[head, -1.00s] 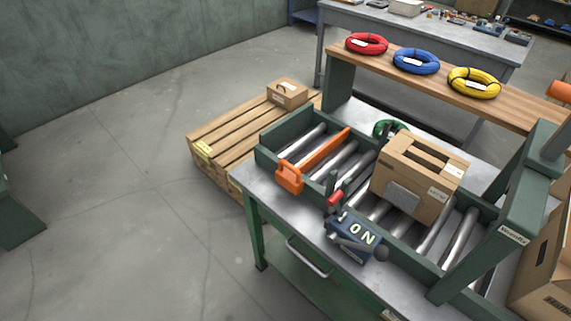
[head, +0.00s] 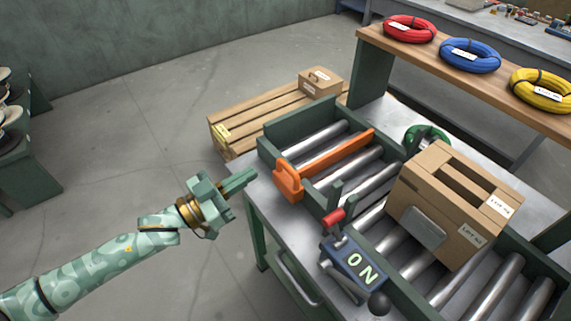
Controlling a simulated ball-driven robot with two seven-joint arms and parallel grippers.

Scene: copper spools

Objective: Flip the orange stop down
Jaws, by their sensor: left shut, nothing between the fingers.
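The orange stop (head: 325,158) is a long bar lying across the roller conveyor (head: 292,117), with a blocky orange end (head: 288,180) at the conveyor's near side wall. I cannot tell its exact angle from this view. My left gripper (head: 248,176) is shut and empty, in the air to the left of the orange end and apart from it. A cardboard box (head: 455,205) sits on the rollers to the right of the stop. My right gripper is not in view.
A red-tipped lever (head: 334,217) and a dark panel reading "ON" (head: 354,264) stand at the conveyor's near side. A wooden pallet (head: 240,122) with a small box (head: 321,82) is behind. Red, blue and yellow coils (head: 470,55) lie on a shelf.

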